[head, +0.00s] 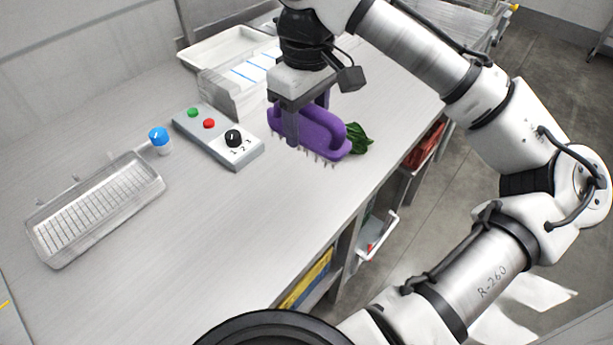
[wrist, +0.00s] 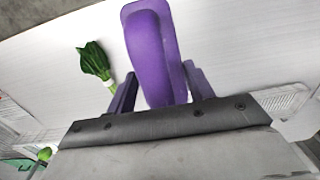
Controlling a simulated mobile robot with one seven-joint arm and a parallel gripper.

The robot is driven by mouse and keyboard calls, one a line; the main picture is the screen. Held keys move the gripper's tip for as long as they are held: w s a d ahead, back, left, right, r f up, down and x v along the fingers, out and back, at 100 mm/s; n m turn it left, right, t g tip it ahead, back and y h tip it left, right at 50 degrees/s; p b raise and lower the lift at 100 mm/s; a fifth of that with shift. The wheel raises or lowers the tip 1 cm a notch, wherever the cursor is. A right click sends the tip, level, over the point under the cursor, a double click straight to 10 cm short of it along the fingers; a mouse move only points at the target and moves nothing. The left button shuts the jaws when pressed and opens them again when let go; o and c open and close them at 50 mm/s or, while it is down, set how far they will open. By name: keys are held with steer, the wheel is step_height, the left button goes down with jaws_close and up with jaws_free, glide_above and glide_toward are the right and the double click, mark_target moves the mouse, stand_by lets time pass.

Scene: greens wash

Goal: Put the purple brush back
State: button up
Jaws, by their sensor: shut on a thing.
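The purple brush (head: 308,131) hangs in my gripper (head: 307,125) in the head view, bristles pointing down, above the steel counter. My gripper is shut on the brush's handle. The brush appears raised, though its exact height over the counter is hard to tell. In the wrist view the purple brush (wrist: 152,55) stretches away between the two dark fingers of my gripper (wrist: 162,90). A slotted metal tray (head: 95,208) lies at the left of the counter, with nothing on it.
A dark green leafy vegetable (head: 357,138) lies behind the brush. A control box (head: 218,137) with buttons and a knob stands left of it, near a blue-capped jar (head: 159,140). A white tray (head: 232,48) is at the back. The front counter (head: 190,260) is clear.

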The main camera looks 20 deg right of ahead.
step_height(320, 180, down, 13)
steer(key=shift+f, duration=0.2)
stand_by(0.3)
steer(key=shift+f, duration=0.15)
steer(key=o, duration=0.9)
steer(key=shift+o, duration=0.2)
step_height(320, 180, up, 12)
steer(key=shift+r, duration=0.2)
steer(key=shift+s+f, duration=0.1)
